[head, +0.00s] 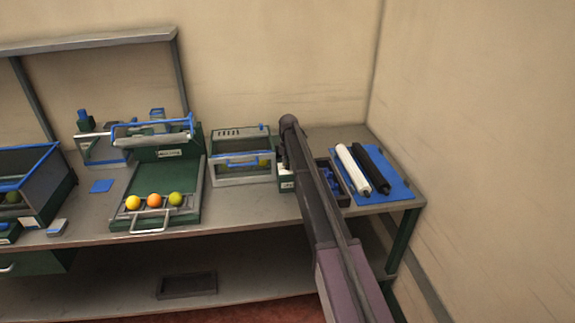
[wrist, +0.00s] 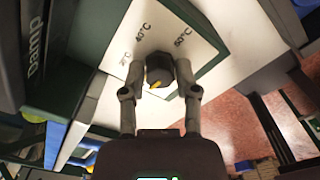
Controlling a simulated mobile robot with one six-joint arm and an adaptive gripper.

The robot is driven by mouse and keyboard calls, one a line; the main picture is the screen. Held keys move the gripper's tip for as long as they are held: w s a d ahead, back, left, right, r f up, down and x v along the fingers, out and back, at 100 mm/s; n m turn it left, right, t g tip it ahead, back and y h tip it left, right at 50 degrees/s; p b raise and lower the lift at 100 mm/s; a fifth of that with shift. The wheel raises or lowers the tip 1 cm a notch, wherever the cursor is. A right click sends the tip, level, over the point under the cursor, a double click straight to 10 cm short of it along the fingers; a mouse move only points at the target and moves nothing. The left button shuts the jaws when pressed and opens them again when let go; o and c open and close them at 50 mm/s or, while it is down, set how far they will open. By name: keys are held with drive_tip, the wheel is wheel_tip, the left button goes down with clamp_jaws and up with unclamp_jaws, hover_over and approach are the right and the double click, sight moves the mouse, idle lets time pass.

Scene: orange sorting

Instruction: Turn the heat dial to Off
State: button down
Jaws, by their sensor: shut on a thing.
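The heat dial (wrist: 160,68) is a dark round knob with a yellow pointer, on a white panel (wrist: 190,55) in the wrist view. Temperature marks, among them 40°C and 60°C, are printed around it. The yellow pointer lies toward the lower left of the picture, away from these marks. No Off mark can be read. My gripper (wrist: 160,92) is shut on the dial, one finger on each side. In the head view my arm covers the dial and most of the gripper.
A green box with a glass front (head: 242,172) stands left of my arm. A tray with several fruits (head: 120,215) is farther left. Right of my arm, a blue mat (head: 398,188) holds a white and a black roll. A wall closes the right side.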

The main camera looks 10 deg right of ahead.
drive_tip(key=shift+s+n, duration=0.1)
drive_tip(key=shift+n, duration=0.5)
drive_tip(key=shift+c, duration=1.8)
unclamp_jaws()
drive_tip(key=shift+r, duration=0.15)
